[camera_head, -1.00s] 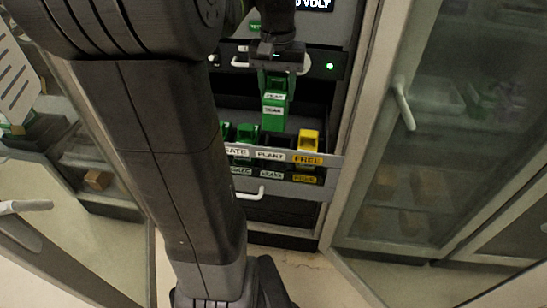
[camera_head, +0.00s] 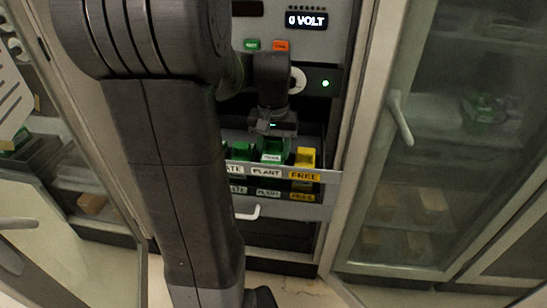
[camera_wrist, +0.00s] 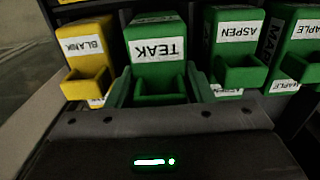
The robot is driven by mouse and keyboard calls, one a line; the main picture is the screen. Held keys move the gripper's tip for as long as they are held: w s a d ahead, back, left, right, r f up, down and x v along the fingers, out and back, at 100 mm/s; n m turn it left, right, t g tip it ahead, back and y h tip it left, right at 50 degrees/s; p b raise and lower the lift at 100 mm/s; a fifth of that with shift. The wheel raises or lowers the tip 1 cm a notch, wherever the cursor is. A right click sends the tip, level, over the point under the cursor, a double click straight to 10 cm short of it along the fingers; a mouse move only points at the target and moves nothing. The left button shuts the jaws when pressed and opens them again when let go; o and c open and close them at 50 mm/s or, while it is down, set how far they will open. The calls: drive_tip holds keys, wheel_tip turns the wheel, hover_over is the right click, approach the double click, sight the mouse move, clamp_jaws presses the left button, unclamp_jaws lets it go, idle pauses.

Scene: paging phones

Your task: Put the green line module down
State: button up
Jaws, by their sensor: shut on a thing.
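The green line module (camera_head: 271,151) is in my gripper (camera_head: 272,133). It stands upright in the drawer row, behind the PLANT label, between another green module (camera_head: 241,151) and a yellow module (camera_head: 305,157). In the wrist view the held module (camera_wrist: 158,50) has a white TEAK label, upside down, and sits between my fingers (camera_wrist: 159,88). The yellow BLANK module (camera_wrist: 87,55) is left of it there, and the green ASPEN module (camera_wrist: 235,50) is right. The foot of the held module is hidden, so I cannot tell whether it touches the drawer floor.
The drawer front (camera_head: 283,174) carries the labels PLANT and FREE and a handle (camera_head: 247,212). Above is a panel with a 0 VOLT display (camera_head: 306,20) and a lit green lamp (camera_head: 325,83). A glass door (camera_head: 440,150) stands at the right.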

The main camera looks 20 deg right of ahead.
sight(273, 149)
drive_tip(key=shift+f, duration=1.25)
drive_tip(key=shift+f, duration=0.1)
drive_tip(key=shift+f, duration=0.15)
drive_tip(key=o, duration=1.2)
wheel_tip(273, 149, up, 12)
drive_tip(key=shift+r, duration=0.25)
drive_tip(key=shift+f, duration=0.15)
